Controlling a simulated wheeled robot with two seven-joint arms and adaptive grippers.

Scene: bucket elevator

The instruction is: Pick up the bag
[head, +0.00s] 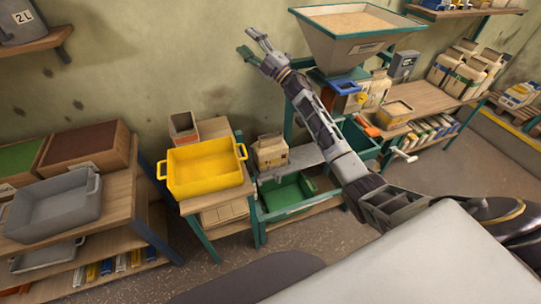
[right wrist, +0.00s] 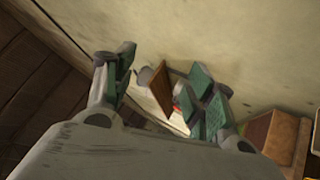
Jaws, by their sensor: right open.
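A beige paper bag (head: 270,153) with a label stands upright on the grey surface of a low bench in the head view, right of the yellow tub. More bags (head: 462,76) stand on the wooden shelf at the right, and another bag (head: 376,92) is by the hopper; I cannot tell which one the task means. My right gripper (head: 249,42) is open and empty, raised near the wall, above and apart from the beige bag. In the right wrist view its fingers (right wrist: 165,75) are spread, with nothing held between them. My left gripper is not in view.
A yellow tub (head: 207,169) sits on a wooden stand, with a green crate (head: 288,193) low beside it. A large hopper (head: 357,47) of grain stands right of my right gripper. A grey tub (head: 55,203) is on the left table. Floor (head: 330,235) is open in front.

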